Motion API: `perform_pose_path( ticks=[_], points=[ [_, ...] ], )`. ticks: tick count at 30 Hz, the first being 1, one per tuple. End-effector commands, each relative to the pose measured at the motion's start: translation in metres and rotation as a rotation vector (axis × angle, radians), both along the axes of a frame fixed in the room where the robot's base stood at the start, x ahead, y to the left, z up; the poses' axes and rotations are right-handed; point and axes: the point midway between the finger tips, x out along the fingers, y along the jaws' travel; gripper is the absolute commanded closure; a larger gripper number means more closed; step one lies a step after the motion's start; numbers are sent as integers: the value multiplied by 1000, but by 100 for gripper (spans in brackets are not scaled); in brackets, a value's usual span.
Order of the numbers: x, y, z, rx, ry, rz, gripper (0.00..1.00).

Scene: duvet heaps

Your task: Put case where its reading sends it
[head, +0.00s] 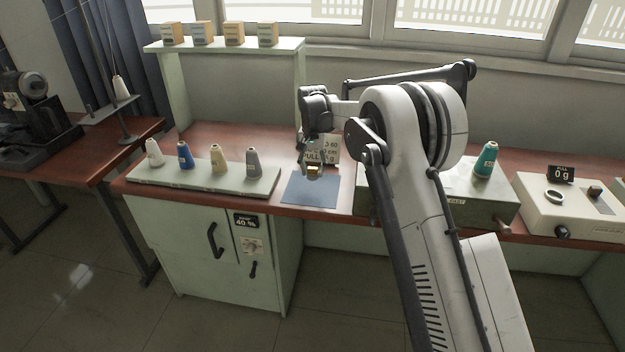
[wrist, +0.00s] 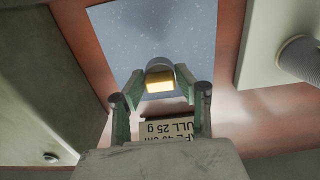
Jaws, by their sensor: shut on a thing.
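My gripper (head: 312,172) hangs over the blue mat (head: 310,192) on the red-brown bench. In the wrist view my gripper (wrist: 161,103) has its two fingers on either side of a small case (wrist: 160,84), a yellow block with a grey rounded part. It is shut on this case, which also shows as a yellow spot in the head view (head: 314,168). The blue mat (wrist: 150,35) lies beyond it; I cannot tell whether the case touches it. A sign (head: 330,149) stands behind my gripper, partly hidden; in the wrist view the sign (wrist: 165,130) shows "PULL 25 g" upside down.
A pale rack (head: 200,184) with several thread cones is left of the mat. A green box (head: 490,205) with a teal cone (head: 487,160) is to the right. Further right, a gauge (head: 572,208) reads "0 g". A cabinet display (head: 246,220) reads "40 %". Several small boxes top the shelf (head: 290,45).

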Motion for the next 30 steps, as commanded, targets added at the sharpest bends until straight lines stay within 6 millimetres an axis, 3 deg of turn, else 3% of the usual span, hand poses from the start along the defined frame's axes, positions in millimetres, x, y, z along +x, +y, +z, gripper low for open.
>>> perform_pose_path(
  ticks=[11, 23, 24, 27, 30],
  points=[
    [0, 0, -39, 0, 0, 0, 99],
    [0, 0, -44, 0, 0, 1, 99],
    [0, 0, -44, 0, 0, 1, 65],
    [0, 0, -43, 0, 0, 1, 51],
    [0, 0, -43, 0, 0, 1, 49]
  ],
)
